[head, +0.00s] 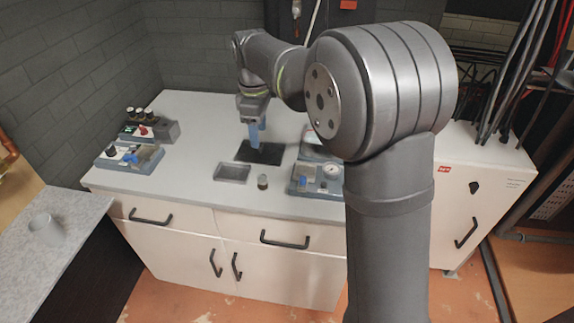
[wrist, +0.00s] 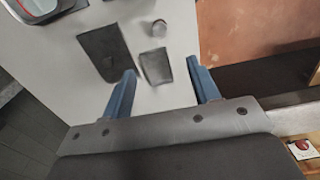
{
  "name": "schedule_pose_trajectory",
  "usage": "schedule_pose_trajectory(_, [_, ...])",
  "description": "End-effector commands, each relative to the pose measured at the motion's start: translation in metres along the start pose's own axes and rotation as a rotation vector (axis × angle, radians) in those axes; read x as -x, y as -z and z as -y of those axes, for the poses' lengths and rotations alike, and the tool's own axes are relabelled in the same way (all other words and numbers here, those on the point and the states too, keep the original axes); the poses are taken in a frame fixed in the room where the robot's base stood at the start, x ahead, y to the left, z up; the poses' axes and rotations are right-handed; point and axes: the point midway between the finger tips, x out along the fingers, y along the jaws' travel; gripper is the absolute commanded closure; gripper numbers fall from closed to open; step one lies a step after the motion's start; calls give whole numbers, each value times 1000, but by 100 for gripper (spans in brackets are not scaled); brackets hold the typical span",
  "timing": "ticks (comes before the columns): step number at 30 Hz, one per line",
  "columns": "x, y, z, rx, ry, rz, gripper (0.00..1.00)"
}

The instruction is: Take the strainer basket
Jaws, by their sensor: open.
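A small dark cylinder with a lighter top, which looks like the strainer basket (head: 263,182), stands upright near the front edge of the white cabinet top. It also shows at the upper middle of the wrist view (wrist: 159,28), beyond the fingertips. My gripper (head: 254,146) is over the black mat (head: 275,155), pointing down, with blue fingers. In the wrist view my gripper (wrist: 162,66) is open with nothing between its fingers. The basket is apart from it, toward the front edge. Its mesh is too small to make out.
A shallow grey tray (head: 232,172) lies left of the basket. A blue-based unit with a gauge (head: 318,178) stands close on its right. Two units with knobs (head: 130,156) (head: 150,129) are at the left. A grey cup (head: 45,229) stands on a separate counter.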

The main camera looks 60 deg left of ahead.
Motion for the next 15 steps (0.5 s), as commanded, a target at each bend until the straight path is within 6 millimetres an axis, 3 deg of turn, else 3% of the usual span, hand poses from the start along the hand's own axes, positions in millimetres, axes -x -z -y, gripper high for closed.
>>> schedule_pose_trajectory(5, [-1,-3,2,-118,-14,-18,45])
schedule_pose_trajectory(15, [-5,-12,11,-660,-56,-116,45])
